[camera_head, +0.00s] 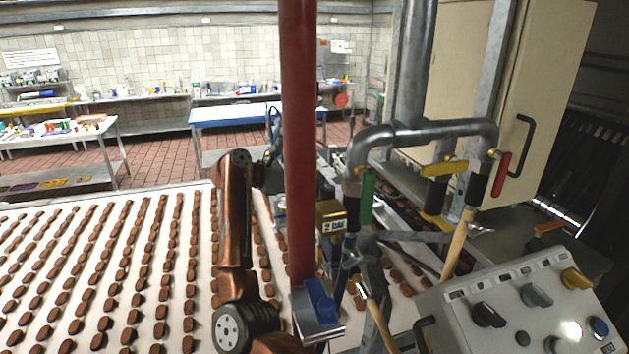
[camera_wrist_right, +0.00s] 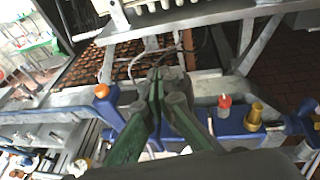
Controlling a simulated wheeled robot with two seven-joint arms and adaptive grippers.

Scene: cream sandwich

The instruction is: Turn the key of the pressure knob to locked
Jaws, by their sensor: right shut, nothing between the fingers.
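No label lets me tell which part is the pressure knob or its key. A yellow box marked "2 BAR" (camera_head: 331,222) stands just right of the red post, with a blue part (camera_head: 320,300) below it. My copper right arm rises left of the post; the gripper end is mostly hidden behind it. In the wrist view my right gripper (camera_wrist_right: 160,80) has its green fingers together, with nothing between them. An orange knob (camera_wrist_right: 102,91) is left of the fingers; a red knob (camera_wrist_right: 224,101) and a yellow knob (camera_wrist_right: 255,115) are to the right, apart from them.
The red post (camera_head: 298,130) stands close in front of the arm. The conveyor (camera_head: 60,270) carries rows of brown biscuits. Pipes with coloured valve handles (camera_head: 445,167) hang at the right, above a control panel (camera_head: 460,335). Floor shows behind the conveyor.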

